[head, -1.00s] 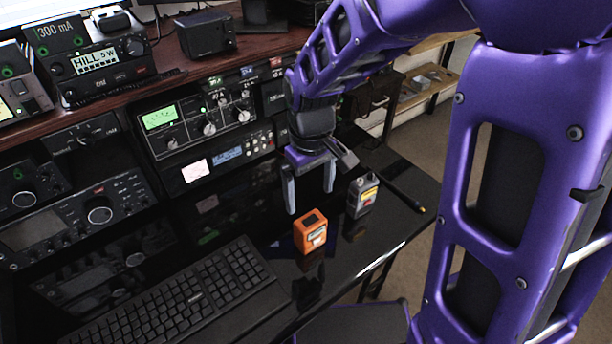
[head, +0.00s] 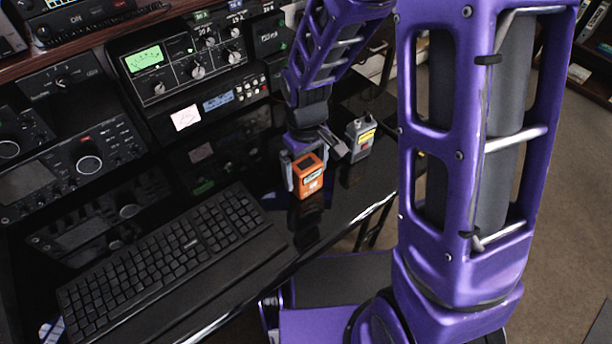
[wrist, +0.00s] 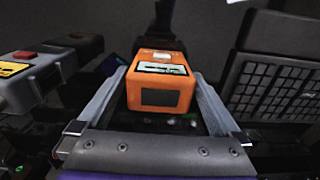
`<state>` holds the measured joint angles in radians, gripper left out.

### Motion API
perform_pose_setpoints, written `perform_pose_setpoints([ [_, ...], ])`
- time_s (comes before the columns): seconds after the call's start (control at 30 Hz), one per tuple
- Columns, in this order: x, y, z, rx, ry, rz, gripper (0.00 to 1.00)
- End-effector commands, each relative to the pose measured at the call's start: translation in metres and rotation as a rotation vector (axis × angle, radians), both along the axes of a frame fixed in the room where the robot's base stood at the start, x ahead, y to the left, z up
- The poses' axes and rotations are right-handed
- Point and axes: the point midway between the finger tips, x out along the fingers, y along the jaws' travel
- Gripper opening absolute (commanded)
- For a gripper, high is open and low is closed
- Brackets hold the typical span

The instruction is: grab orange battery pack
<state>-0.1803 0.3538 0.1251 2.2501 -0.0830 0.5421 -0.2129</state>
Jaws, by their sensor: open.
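The orange battery pack (head: 308,176) stands on the glossy black desk to the right of the keyboard. It has a dark panel and a pale label. My gripper (head: 304,172) is down at the pack, with a finger visible at its left side in the head view. In the wrist view the pack (wrist: 160,80) sits between my two open fingers (wrist: 155,98), one on each side. A narrow gap shows between the pack and the fingers, and I cannot tell whether either touches it.
A grey handheld device (head: 360,138) with a yellow label stands close to the right of the pack; it shows at the left in the wrist view (wrist: 38,75). A black keyboard (head: 170,255) lies to the left. Radio equipment (head: 190,65) lines the back.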

Motion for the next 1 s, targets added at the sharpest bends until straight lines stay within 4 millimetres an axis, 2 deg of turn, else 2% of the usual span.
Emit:
perform_pose_setpoints([
  [0.1, 0.0, 0.0, 0.0, 0.0, 0.0, 0.0, 1.0],
  [0.6, 0.0, 0.0, 0.001, 0.001, -0.001, 0.0, 0.1],
  [0.67, 0.0, 0.0, 0.001, 0.001, -0.001, 0.001, 0.01],
  [0.87, 0.001, 0.0, 0.002, 0.0, -0.002, 0.0, 0.01],
  [1.0, 0.002, 0.0, 0.014, 0.001, -0.005, 0.0, 0.01],
])
